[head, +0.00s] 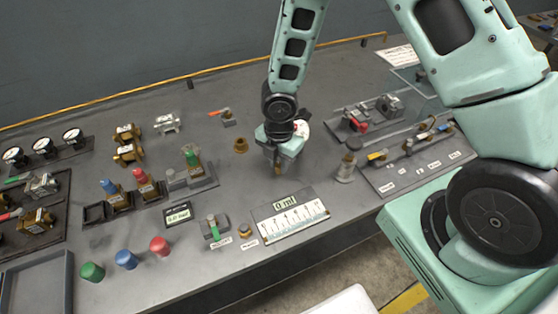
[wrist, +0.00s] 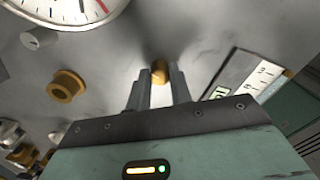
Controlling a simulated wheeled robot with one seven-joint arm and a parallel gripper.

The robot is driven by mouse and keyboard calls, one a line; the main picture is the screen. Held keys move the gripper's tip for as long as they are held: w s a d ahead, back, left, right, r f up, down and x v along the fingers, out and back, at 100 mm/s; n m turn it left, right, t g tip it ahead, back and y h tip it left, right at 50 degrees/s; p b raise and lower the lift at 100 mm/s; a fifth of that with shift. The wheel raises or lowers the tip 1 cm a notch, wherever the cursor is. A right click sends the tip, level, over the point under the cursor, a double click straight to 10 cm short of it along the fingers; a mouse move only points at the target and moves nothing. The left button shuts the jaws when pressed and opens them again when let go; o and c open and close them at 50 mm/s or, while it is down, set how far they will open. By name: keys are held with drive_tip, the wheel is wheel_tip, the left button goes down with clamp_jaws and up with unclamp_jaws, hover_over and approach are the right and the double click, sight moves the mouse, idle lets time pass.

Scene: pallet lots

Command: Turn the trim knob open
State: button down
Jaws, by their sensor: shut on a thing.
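A small brass knob (wrist: 160,72), which looks like the trim knob, sits between the fingertips of my gripper (wrist: 159,78) in the wrist view. The fingers are shut on its sides, and no label on it is readable. In the head view my gripper (head: 276,167) points down at the middle of the bench, and its body and fingers hide most of the knob there. A panel reading 0 ml (head: 289,216) with a scale lies in front of the gripper; part of it shows at the right of the wrist view (wrist: 245,80).
A brass flanged fitting (head: 240,146) stands left of my gripper, also in the wrist view (wrist: 66,86). Red (head: 159,246), blue (head: 126,259) and green (head: 92,271) caps stand at the front left. A white dial (wrist: 65,10) is near the wrist.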

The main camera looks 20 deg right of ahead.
sight(279, 165)
drive_tip(key=c, duration=1.3)
unclamp_jaws()
drive_tip(key=shift+o, duration=0.2)
wheel_tip(279, 165, up, 17)
drive_tip(key=p, duration=0.2)
drive_tip(key=shift+r, duration=0.2)
